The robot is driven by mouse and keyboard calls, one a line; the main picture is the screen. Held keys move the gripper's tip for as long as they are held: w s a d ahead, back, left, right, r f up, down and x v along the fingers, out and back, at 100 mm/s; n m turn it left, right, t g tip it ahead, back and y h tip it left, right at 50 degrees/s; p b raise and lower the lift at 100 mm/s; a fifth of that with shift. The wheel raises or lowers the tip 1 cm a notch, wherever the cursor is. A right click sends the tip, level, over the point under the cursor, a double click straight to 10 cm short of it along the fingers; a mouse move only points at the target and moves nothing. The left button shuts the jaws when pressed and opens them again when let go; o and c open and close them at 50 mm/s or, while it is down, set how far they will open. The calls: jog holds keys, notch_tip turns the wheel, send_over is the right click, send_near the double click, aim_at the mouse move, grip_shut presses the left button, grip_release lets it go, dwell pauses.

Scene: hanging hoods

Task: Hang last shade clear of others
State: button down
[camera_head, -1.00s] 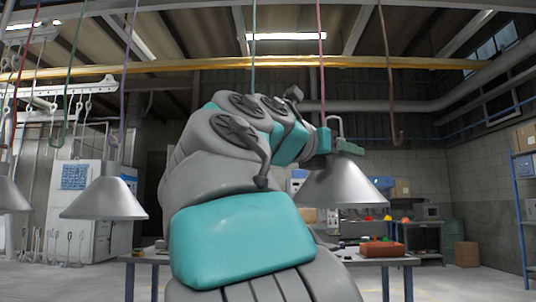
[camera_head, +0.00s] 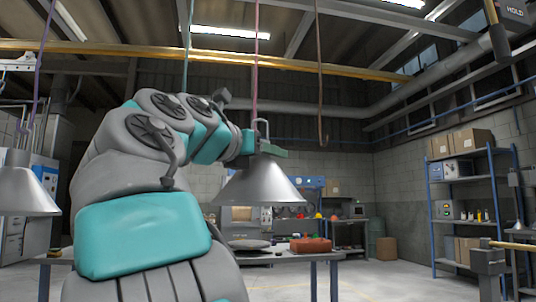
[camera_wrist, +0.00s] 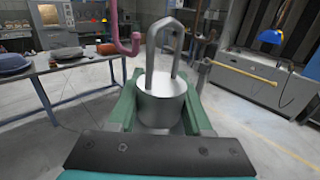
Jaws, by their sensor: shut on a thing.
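My gripper (camera_head: 266,150) is shut on the neck of a grey cone shade (camera_head: 258,187), held upright in mid-air with its wide rim down. The wrist view shows its round neck (camera_wrist: 162,105) between the green jaws (camera_wrist: 194,108), with a metal loop (camera_wrist: 178,50) on top. A pink hook (camera_wrist: 122,42) hangs to the left of the loop, apart from it in that view. Its pink cord (camera_head: 254,65) passes behind the loop in the head view. An empty brown hook (camera_head: 321,105) hangs to the right. Another grey shade (camera_head: 24,190) hangs from a purple cord (camera_head: 38,75) at left.
A teal cord (camera_head: 188,50) hangs behind my arm, its lower end hidden. A yellow beam (camera_head: 340,68) runs overhead. A table (camera_head: 310,256) with a red box (camera_head: 311,245) stands beyond the shade. Blue shelving (camera_head: 432,220) is at the right. The air right of the brown hook is clear.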

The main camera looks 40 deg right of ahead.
jog(key=shift+w, duration=0.15)
jog(key=shift+w+d, duration=0.55)
jog(key=shift+w, duration=0.35)
dwell(0.4)
jog(key=shift+w+d, duration=0.4)
jog(key=shift+w, duration=0.2)
jog(key=shift+w+d, duration=0.4)
jog(key=shift+w, duration=0.2)
jog(key=shift+f+b, duration=0.4)
jog(key=shift+f, duration=0.95)
jog(key=shift+c, duration=1.2)
grip_release()
